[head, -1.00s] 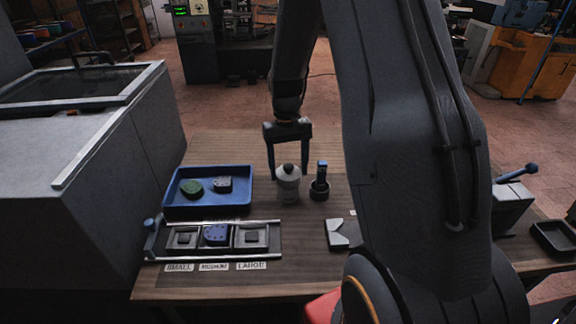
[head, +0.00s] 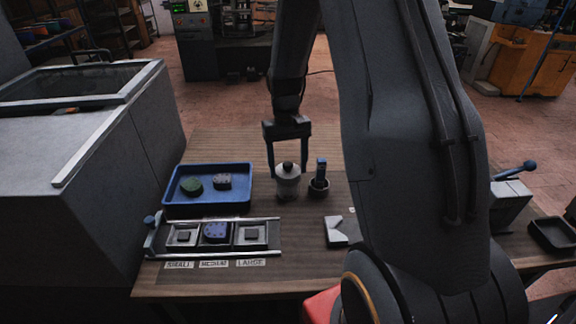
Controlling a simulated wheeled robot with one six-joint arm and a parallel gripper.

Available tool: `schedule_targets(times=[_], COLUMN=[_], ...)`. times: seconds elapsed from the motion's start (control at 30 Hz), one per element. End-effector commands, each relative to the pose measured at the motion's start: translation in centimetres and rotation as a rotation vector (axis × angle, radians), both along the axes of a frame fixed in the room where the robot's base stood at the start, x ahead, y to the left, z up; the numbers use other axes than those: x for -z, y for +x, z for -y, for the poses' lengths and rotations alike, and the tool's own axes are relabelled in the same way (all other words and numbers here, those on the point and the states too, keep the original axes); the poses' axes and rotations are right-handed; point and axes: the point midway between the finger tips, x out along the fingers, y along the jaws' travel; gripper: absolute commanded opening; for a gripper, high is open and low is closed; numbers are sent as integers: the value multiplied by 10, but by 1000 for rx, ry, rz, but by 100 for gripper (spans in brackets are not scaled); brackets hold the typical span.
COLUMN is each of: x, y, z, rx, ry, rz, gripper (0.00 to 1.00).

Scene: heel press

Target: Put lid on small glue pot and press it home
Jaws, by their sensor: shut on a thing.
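I cannot tell from this view whether the lid is fully seated or a little raised. My gripper (head: 288,172) points down over the pot, one finger on each side at lid height, shut on the lid. The contact itself is too small to see clearly.
A dark pot with a blue-topped tool (head: 319,183) stands close right of the glue pot. A blue tray (head: 210,209) with two pieces lies left. In front is a labelled three-slot fixture (head: 275,240). A pale notched block (head: 335,232) lies front right.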

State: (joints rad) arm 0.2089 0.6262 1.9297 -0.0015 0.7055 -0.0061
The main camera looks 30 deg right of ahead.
Motion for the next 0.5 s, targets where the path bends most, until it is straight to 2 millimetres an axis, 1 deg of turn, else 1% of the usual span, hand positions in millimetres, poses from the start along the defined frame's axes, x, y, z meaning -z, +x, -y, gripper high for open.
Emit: schedule_targets(times=[0.2, 0.5], x=[5, 6], y=[0, 0], z=[0, 0], rx=[0, 0], ry=[0, 0], rz=[0, 0], gripper=[52, 52])
